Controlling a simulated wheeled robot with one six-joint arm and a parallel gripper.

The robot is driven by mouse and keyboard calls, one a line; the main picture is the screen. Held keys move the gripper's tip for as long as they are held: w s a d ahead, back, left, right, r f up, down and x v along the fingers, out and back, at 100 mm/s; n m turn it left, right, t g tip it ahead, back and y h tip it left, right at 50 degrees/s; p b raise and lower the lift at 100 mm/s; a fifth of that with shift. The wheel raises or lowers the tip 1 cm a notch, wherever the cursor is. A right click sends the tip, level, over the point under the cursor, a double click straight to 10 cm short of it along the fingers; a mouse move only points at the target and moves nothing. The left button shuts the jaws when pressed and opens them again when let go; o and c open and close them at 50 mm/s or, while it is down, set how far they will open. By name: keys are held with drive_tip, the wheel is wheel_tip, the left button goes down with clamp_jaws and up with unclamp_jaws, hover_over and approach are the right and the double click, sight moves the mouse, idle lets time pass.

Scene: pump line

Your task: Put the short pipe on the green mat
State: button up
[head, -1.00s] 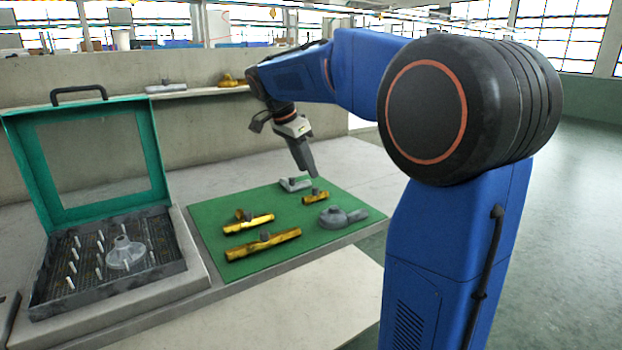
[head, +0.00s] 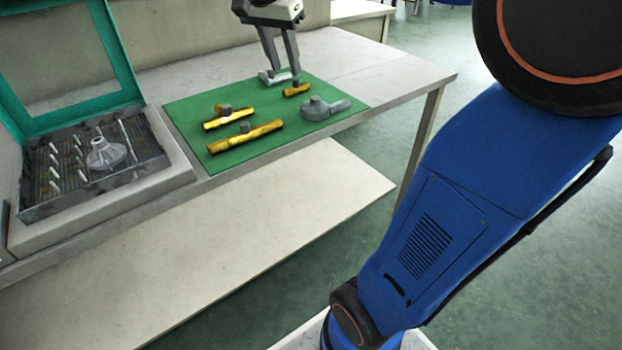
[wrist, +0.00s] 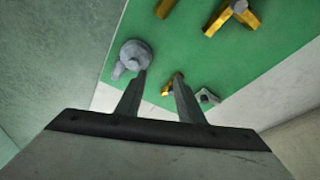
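The short pipe (head: 297,91) is a small yellow piece lying on the green mat (head: 222,157), near its back right edge. In the wrist view the short pipe (wrist: 172,85) shows between the fingers. My gripper (head: 286,77) is above that corner of the mat with its two fingers spread apart. In the wrist view my gripper (wrist: 161,78) has nothing clasped between its tips. One finger partly covers the pipe in the head view. How high the tips are above it is hard to tell.
Two longer yellow pipes (head: 245,137) (head: 230,118) lie on the mat. A grey round part (head: 319,108) is at right, and a light grey bracket (head: 274,79) is at the back. An open green-lidded case (head: 90,160) with pegs stands left. Bare tabletop (head: 390,75) lies to the right.

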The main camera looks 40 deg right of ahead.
drive_tip(key=s+a+f+n+t+y, duration=0.1)
drive_tip(key=s+a+f+n, duration=0.3)
drive_tip(key=s+f, duration=0.5)
drive_tip(key=s+a+f+n+t+y, duration=0.2)
drive_tip(key=s+f+n, duration=0.6)
drive_tip(key=s, duration=0.5)
drive_tip(key=shift+a+f+n, duration=0.4)
drive_tip(key=shift+a+f, duration=0.35)
drive_tip(key=shift+a, duration=0.1)
